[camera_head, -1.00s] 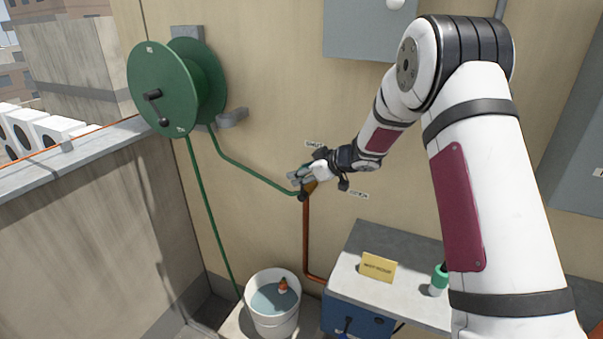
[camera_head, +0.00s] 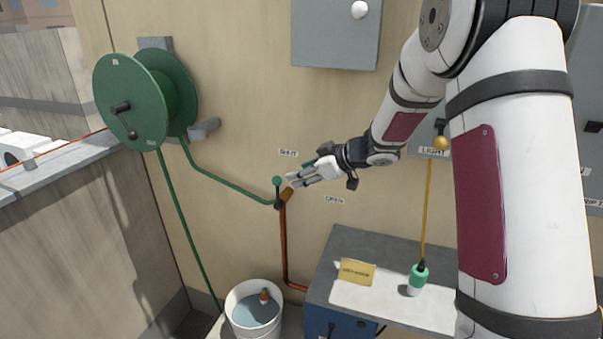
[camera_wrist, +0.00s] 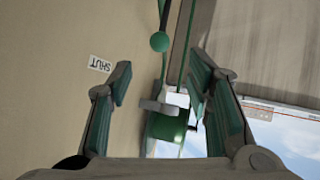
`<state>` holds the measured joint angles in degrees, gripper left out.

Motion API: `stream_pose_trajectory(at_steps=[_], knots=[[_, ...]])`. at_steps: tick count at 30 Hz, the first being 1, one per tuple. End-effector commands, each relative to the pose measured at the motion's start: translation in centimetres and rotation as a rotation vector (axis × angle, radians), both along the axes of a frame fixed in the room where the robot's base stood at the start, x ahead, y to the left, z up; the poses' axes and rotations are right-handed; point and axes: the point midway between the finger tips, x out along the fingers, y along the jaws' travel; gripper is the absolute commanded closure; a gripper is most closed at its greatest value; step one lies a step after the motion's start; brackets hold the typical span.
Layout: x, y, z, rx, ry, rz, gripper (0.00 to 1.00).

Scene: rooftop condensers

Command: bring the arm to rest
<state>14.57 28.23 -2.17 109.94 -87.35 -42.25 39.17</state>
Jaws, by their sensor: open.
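My gripper (camera_head: 290,183) is in front of the wall, just right of the green-knobbed valve lever (camera_head: 277,182) on top of the copper pipe (camera_head: 284,245). The lever stands upright, with the SHUT label (camera_head: 288,153) above it and the OPEN label (camera_head: 335,199) to the lower right. In the wrist view my gripper (camera_wrist: 160,85) has its two green-padded fingers wide apart with nothing between them gripped. The green knob (camera_wrist: 159,42) shows beyond the fingertips there, apart from them. My arm reaches in from the right.
A green hose reel (camera_head: 130,100) hangs on the wall at left, its hose running to the valve. A white bucket (camera_head: 254,310) of water stands below. A grey box (camera_head: 335,35) is above.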

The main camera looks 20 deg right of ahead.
Motion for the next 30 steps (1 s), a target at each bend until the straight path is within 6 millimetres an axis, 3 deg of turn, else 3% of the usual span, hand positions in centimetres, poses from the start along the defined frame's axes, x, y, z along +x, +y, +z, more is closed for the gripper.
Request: stream_pose_trajectory(at_steps=[5,10,14,18,21,25,30], knots=[[0.1,-0.2,1.0,-0.013,-0.016,-0.024,0.54],[-0.1,-1.7,6.1,-0.079,-0.089,-0.178,0.54],[-2.0,-3.7,10.9,-0.136,-0.13,-0.359,0.54],[-6.0,-5.5,14.7,-0.173,-0.123,-0.539,0.54],[-9.8,-6.3,16.4,-0.181,-0.087,-0.651,0.54],[-15.6,-6.5,17.2,-0.173,-0.002,-0.766,0.54],[-24.0,-5.2,16.3,-0.13,0.158,-0.854,0.54]])
